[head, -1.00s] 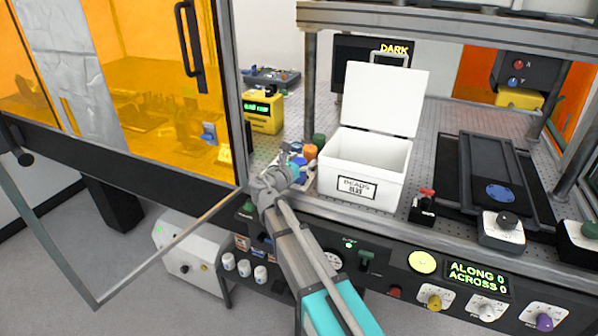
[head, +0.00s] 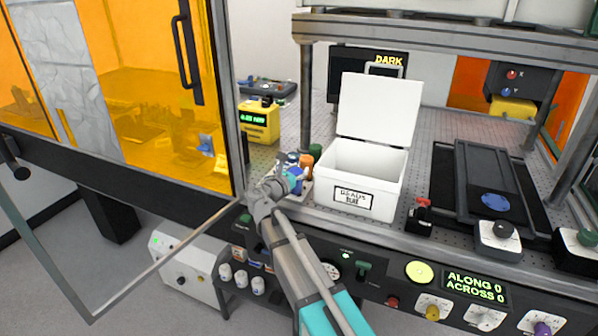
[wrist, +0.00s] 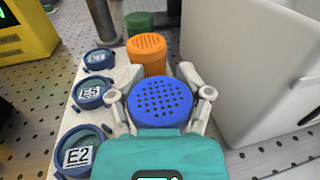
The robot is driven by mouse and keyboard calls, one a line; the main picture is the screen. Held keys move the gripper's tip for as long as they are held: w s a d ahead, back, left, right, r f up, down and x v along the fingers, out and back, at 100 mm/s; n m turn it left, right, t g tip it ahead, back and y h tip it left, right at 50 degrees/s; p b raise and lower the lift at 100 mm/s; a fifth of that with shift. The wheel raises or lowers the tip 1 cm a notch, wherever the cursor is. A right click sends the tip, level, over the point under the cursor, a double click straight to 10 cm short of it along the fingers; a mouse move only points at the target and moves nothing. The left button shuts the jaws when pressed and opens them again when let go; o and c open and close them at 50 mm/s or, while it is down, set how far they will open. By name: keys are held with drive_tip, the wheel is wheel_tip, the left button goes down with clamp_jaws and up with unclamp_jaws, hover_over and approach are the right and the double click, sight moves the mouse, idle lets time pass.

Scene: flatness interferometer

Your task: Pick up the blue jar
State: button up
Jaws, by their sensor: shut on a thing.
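The blue jar (wrist: 160,102) has a round lid with small holes. In the wrist view it sits between the two fingers of my gripper (wrist: 161,97), which is shut on it. In the head view my gripper (head: 287,178) is at the rack left of the white box, and the blue jar (head: 296,181) shows only in part beside the fingers. An orange jar (wrist: 147,52) stands just behind the blue one, with a green jar (wrist: 139,22) behind that. Whether the blue jar touches the surface below is hidden.
A pale rack (wrist: 65,130) with blue-rimmed, labelled round items, including E2 and E5, lies left of the jar. The open white box (head: 358,184) stands close on the right. An orange glazed door (head: 170,80) is at the left. A yellow device (head: 258,122) stands behind.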

drive_tip(key=shift+r+p, duration=4.6)
drive_tip(key=shift+r, duration=0.15)
